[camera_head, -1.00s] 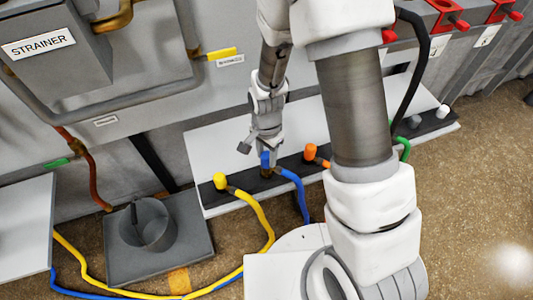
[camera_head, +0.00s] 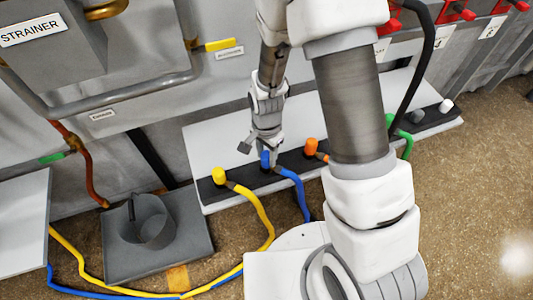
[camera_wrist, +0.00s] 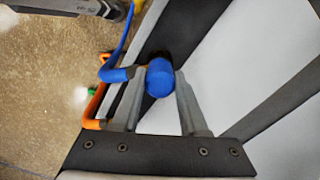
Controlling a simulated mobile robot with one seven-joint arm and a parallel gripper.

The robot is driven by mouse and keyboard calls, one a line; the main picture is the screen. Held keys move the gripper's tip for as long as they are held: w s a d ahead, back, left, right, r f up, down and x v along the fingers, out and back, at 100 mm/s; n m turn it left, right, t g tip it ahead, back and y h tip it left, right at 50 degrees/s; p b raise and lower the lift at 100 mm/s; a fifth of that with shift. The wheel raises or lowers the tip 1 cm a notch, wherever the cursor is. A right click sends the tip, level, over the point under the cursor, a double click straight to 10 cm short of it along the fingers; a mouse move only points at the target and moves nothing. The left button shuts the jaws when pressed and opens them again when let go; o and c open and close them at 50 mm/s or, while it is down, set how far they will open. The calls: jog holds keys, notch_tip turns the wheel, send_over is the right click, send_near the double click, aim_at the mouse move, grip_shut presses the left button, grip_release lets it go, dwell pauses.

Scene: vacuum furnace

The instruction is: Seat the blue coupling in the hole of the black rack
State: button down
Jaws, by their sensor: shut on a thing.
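The blue coupling (camera_head: 265,158) is at the black rack (camera_head: 292,161), between the yellow and orange couplings. My gripper (camera_head: 267,150) is above the rack, with its fingers on either side of the coupling. In the wrist view the round blue coupling (camera_wrist: 159,79) sits between my two grey fingers, which are shut on it. Its blue hose leaves to the side. The coupling's lower end and the hole beneath it are hidden, so I cannot tell how deep it sits.
The yellow coupling (camera_head: 218,175) and orange coupling (camera_head: 310,146) stand in the rack on either side. A white coupling (camera_head: 445,105) is at its far right. The white shelf (camera_head: 215,138) lies behind. A grey cup (camera_head: 150,221) stands on a plate at left.

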jog(key=shift+f, duration=0.3)
dwell(0.4)
jog(key=shift+c, duration=1.8)
grip_release()
notch_tip(320, 180, up, 18)
jog(key=p, duration=0.6)
jog(key=shift+f+p, duration=0.25)
jog(key=shift+p, duration=0.1)
jog(key=s+d+r+n+t, duration=0.1)
jog(key=s+d+r+n, duration=0.15)
jog(key=r, duration=0.45)
jog(key=s+d+r+n+t, duration=0.1)
jog(key=d+r+n+t, duration=0.15)
jog(key=r, duration=0.55)
jog(key=s+d+r+n+t, duration=0.2)
jog(key=s+d+r+n, duration=0.2)
jog(key=s+d+r, duration=0.35)
notch_tip(320, 180, up, 21)
jog(key=s+a+p, duration=0.1)
jog(key=p, duration=1.9)
jog(key=shift+s+a+r+p, duration=0.2)
jog(key=shift+a+p, duration=0.15)
